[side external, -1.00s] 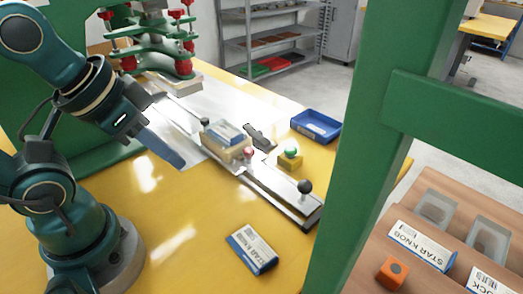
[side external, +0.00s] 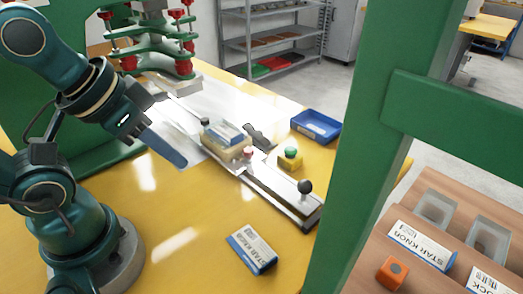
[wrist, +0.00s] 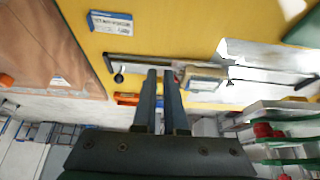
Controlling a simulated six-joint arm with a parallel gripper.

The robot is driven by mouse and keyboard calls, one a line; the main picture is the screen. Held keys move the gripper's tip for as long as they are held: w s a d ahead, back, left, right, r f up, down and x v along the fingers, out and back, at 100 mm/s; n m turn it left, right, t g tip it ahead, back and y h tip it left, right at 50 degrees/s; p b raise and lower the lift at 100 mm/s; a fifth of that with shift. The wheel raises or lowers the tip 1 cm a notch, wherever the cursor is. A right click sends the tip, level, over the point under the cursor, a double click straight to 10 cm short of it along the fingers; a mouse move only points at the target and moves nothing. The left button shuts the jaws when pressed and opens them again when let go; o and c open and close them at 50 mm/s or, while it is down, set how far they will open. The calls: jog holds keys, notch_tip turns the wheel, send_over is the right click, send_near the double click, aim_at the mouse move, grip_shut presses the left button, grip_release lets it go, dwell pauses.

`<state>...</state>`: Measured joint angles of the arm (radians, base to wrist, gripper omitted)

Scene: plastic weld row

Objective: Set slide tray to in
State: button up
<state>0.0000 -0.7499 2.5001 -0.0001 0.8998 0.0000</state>
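The slide tray (side external: 239,154) sits partway along a metal rail on the yellow table, carrying a pale block and a blue-and-white box (side external: 222,134). A pink-red knob (side external: 248,152) is at its near side. The tray also shows in the wrist view (wrist: 203,83), just right of my fingertips. A black ball knob (side external: 305,187) stands at the rail's near end, and a smaller dark knob (side external: 205,122) is by the tray's far side. My gripper (side external: 182,163) is left of the tray, apart from it. In the wrist view its fingers (wrist: 161,72) have a narrow, empty gap.
A green post (side external: 350,150) stands at right. A green press with red knobs (side external: 150,40) is behind.

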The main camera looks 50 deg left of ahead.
jog(key=o, duration=0.9)
jog(key=shift+o, duration=0.2)
jog(key=w+r+m, duration=0.5)
jog(key=m+g, duration=0.3)
jog(key=m, duration=0.8)
send_over(305, 182)
jog(key=f, duration=0.7)
jog(key=s+f, duration=0.1)
jog(key=f, duration=0.3)
jog(key=shift+d+f, duration=0.15)
jog(key=shift+f, duration=0.2)
jog(key=shift+x, duration=2.15)
